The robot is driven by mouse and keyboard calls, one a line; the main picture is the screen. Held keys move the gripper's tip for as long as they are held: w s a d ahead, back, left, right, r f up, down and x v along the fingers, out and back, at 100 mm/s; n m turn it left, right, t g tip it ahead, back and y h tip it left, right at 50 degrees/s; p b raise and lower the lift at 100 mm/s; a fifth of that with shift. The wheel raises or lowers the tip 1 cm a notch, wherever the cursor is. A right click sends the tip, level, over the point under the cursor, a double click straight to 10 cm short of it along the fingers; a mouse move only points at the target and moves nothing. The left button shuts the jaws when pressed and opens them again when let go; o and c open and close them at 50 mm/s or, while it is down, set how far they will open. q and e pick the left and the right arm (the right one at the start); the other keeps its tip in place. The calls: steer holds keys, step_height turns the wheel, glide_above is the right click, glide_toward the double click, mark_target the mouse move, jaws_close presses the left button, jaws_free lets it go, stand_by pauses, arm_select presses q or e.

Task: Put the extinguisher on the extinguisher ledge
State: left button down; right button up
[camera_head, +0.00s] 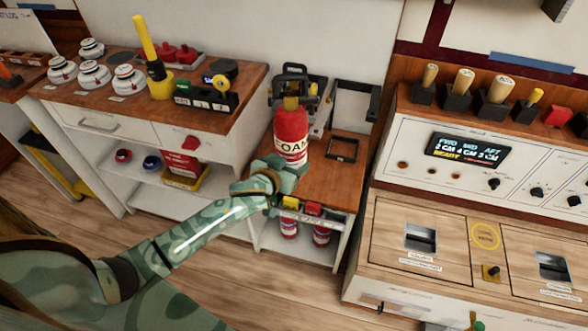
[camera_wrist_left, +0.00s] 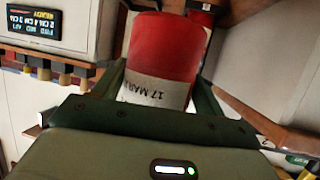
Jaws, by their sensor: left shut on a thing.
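The extinguisher (camera_head: 291,133) is a red cylinder with a white FOAM label and a black top handle. It stands upright over the low wooden-topped ledge (camera_head: 325,185) in the head view. My left gripper (camera_head: 287,168) is shut on its lower body. In the left wrist view the red and white body (camera_wrist_left: 165,50) fills the space between the fingers. I cannot tell whether its base touches the wood, as my gripper hides it. A black square frame (camera_head: 343,149) lies on the ledge just right of the extinguisher. My right gripper is not in view.
A black bracket (camera_head: 357,98) rises behind the ledge. Red bottles (camera_head: 289,228) stand on the shelf below. A white cabinet (camera_head: 225,135) with tools on top is at left. A control console (camera_head: 480,165) with a display is close at right.

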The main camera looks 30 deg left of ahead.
arm_select(q)
steer(key=w+a+f+b, duration=0.2)
steer(key=f+b, duration=0.1)
steer(key=f, duration=0.1)
steer(key=w+a+f+b, duration=0.3)
steer(key=f, duration=0.1)
steer(key=w+a+f+b, duration=0.3)
steer(key=shift+f, duration=0.4)
steer(key=shift+s+r, duration=0.1)
steer(key=shift+r, duration=0.1)
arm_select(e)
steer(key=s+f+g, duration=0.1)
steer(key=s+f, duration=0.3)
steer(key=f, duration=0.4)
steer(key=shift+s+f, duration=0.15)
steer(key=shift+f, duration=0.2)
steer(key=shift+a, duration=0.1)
arm_select(q)
steer(key=shift+c, duration=2.3)
jaws_free()
steer(key=shift+s+f, duration=0.15)
steer(key=shift+f, duration=0.2)
steer(key=o, duration=0.3)
steer(key=shift+d, duration=0.1)
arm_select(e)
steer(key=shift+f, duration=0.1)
arm_select(q)
steer(key=shift+r, duration=0.1)
